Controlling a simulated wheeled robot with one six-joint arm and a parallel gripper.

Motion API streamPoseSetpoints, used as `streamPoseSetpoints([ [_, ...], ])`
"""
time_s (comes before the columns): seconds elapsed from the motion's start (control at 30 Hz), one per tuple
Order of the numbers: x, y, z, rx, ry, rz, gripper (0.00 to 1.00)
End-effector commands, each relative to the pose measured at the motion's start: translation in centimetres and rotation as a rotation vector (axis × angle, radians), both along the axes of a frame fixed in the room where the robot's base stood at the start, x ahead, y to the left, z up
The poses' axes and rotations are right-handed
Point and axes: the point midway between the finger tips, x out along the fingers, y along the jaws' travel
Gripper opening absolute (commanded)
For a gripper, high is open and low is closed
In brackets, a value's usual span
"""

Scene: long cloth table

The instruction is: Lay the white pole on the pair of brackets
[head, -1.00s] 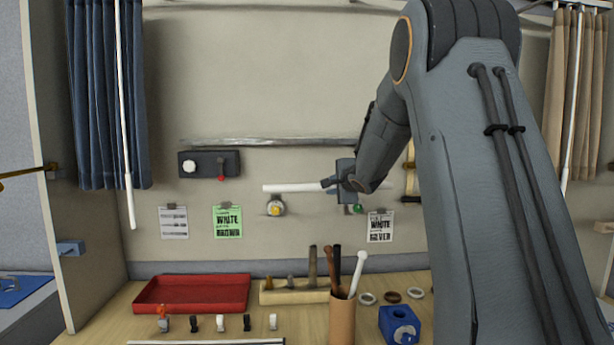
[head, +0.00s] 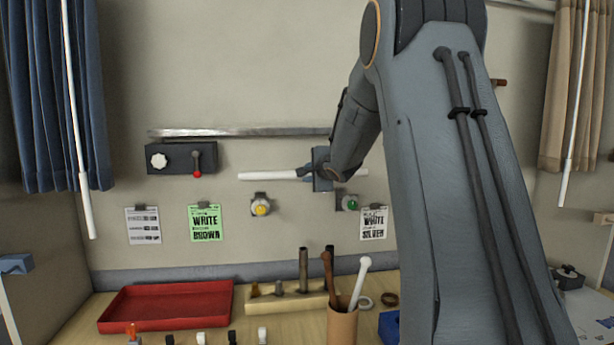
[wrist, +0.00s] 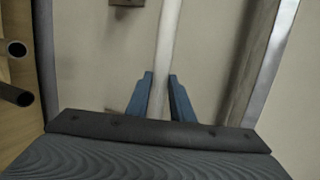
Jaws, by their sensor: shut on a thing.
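The white pole (head: 268,175) is level in front of the back wall, below a silver rail. My gripper (head: 308,172) is shut on it, and its left part sticks out past the jaws. In the wrist view the pole (wrist: 169,35) runs up between the two blue fingers (wrist: 160,98). The pole's right part is mostly hidden by the gripper and arm. I cannot pick out the pair of brackets for certain. A blue bracket-like piece (head: 15,263) is at the left edge, and a beige one (head: 603,217) is at the right edge.
The silver rail (head: 240,132), a dark switch box (head: 182,158), a yellow button (head: 260,206) and a green button (head: 349,202) are on the wall near the pole. A red tray (head: 165,305) and a cup of rods (head: 342,322) stand below. Curtains hang at both sides.

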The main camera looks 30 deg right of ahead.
Motion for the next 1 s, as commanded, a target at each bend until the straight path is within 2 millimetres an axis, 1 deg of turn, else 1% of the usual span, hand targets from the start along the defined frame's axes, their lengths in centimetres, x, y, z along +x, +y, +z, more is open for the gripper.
streamPoseSetpoints([
  [0.17,-0.1,0.1,-1.1,-0.001,-0.01,-0.001,0.0],
  [0.7,-0.1,0.2,-5.5,-0.002,-0.01,0.001,0.0],
  [1.0,0.0,0.2,-7.6,-0.002,-0.01,0.001,0.0],
])
